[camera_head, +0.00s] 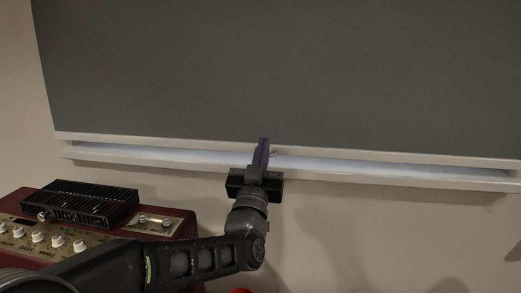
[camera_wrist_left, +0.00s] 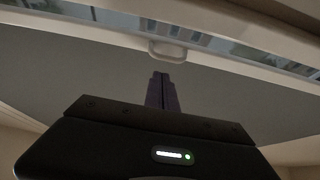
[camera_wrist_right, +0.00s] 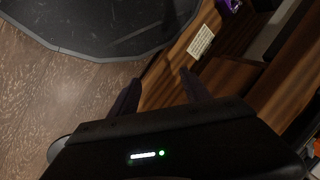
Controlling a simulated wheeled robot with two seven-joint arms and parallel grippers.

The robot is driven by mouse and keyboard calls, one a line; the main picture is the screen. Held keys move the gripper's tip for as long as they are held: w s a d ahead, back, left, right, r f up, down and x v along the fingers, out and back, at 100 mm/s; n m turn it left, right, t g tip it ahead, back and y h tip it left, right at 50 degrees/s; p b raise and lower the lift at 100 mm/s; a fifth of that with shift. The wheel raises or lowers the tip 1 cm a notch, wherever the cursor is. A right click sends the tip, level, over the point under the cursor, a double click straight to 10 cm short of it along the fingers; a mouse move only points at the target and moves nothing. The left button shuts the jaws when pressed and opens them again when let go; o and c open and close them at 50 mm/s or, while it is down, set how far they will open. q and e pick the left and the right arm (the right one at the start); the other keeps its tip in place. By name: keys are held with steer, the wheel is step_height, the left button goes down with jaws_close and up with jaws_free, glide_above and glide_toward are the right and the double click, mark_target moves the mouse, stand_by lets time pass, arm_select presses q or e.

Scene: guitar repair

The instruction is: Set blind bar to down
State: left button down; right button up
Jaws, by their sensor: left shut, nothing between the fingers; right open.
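The dark grey blind (camera_head: 280,70) covers most of the window, with a pale blind bar (camera_head: 400,156) along its lower edge. A narrow bright gap shows between the bar and the white sill below. A small pale pull loop (camera_wrist_left: 168,50) is on the bar in the left wrist view. My left gripper (camera_head: 264,141) is shut and empty, its purple fingers pointing up in front of the bar. In the left wrist view its fingertips (camera_wrist_left: 161,75) appear just short of the loop; contact cannot be told. My right gripper (camera_wrist_right: 160,88) is open and empty, away from the blind.
The white window sill (camera_head: 340,176) runs below the gap. A red amplifier (camera_head: 180,226) with knobs stands at lower left, with a black ribbed box (camera_head: 80,203) on it. The right wrist view shows a wooden floor (camera_wrist_right: 50,85), a dark mat (camera_wrist_right: 100,22) and wooden furniture (camera_wrist_right: 215,75).

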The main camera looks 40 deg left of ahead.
arm_select(q)
steer(key=shift+w+f, duration=0.1)
steer(key=shift+f, duration=0.9)
